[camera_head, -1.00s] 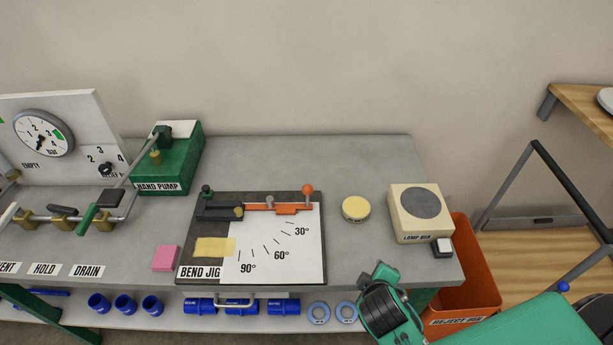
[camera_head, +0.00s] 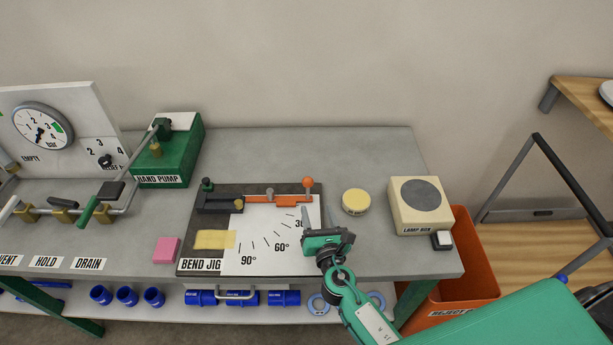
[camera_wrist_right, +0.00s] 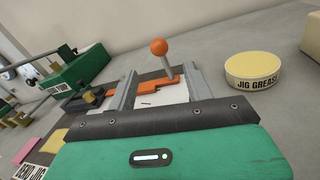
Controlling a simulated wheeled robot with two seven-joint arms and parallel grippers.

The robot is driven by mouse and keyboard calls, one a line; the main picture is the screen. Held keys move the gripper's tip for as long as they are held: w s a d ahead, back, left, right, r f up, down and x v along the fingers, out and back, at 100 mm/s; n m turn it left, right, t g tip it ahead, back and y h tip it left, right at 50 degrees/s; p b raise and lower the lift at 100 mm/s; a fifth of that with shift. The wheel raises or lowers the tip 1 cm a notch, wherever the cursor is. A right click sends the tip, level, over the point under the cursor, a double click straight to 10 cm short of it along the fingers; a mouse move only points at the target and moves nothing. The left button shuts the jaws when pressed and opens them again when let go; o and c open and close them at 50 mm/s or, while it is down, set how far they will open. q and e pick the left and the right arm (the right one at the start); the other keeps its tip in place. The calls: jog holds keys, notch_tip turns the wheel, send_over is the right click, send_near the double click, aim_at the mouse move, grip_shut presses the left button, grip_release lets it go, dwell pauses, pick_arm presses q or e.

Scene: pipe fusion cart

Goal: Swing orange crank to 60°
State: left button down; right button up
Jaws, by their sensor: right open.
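The orange crank (camera_head: 277,200) lies along the back of the bend jig (camera_head: 225,268), above the 30° mark, with an orange ball knob (camera_head: 308,182) standing at its right end. My right gripper (camera_head: 321,219) is open and empty over the right edge of the jig, in front of the knob. In the right wrist view the ball knob (camera_wrist_right: 159,47) and its grey post show beyond and between the two open fingers (camera_wrist_right: 161,90), apart from them. The 30° mark is partly hidden by a finger. My left gripper is not in view.
A yellow jig grease tin (camera_head: 356,202) stands right of the jig, with the lamp box (camera_head: 404,222) farther right. A pink block (camera_head: 166,250) lies left of the jig. The green hand pump (camera_head: 170,160) stands at the back left. Bench behind the jig is clear.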

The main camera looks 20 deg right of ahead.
aim_at(307, 177)
jog(key=shift+w+r, duration=0.15)
jog(key=shift+w, duration=0.5)
jog(key=w, duration=0.4)
jog(key=w+p, duration=0.1)
jog(key=w, duration=0.3)
jog(key=w+d+p, duration=0.1)
jog(key=w, duration=0.3)
jog(key=shift+w, duration=0.2)
grip_shut()
